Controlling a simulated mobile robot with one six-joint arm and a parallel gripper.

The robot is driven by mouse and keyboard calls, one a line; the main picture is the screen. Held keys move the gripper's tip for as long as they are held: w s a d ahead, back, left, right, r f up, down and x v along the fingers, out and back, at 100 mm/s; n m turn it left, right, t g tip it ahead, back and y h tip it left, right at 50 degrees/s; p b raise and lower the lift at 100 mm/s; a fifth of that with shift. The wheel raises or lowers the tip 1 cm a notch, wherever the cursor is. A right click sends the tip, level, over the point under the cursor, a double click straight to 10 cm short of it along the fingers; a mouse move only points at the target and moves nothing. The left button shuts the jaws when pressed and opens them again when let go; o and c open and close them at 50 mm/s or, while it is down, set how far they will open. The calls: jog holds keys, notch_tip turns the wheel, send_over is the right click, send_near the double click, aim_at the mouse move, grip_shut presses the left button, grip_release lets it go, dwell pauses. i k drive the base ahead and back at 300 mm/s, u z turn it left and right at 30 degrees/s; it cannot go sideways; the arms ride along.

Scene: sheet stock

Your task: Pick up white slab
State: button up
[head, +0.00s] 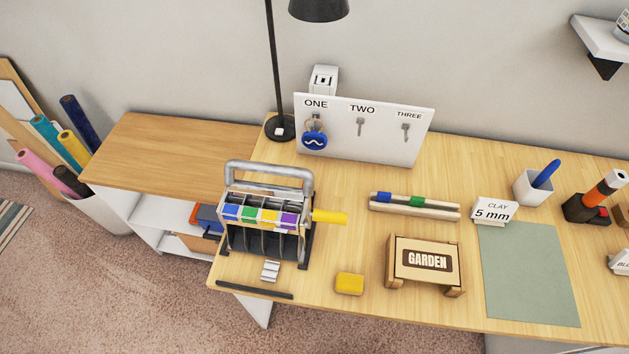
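A white flat slab (14,102) stands on edge at the far left, partly cut off by the picture's left border. It leans among tan boards (8,72), beside a white bin (100,212) of coloured rolls. The rolls hide part of its right side. Its lower part is hard to make out. My gripper is not in view.
A wooden desk (350,290) carries a white hook board (365,148), a roller device (265,225), a GARDEN sign (426,262), a yellow block (349,283) and a green mat (525,270). A lower cabinet (170,150) stands left. Carpet (100,300) in front is clear.

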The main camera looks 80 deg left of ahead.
aim_at(269, 273)
jog(key=z, duration=0.05)
jog(key=k, duration=2.9)
jog(key=u, duration=1.05)
jog(key=i, duration=1)
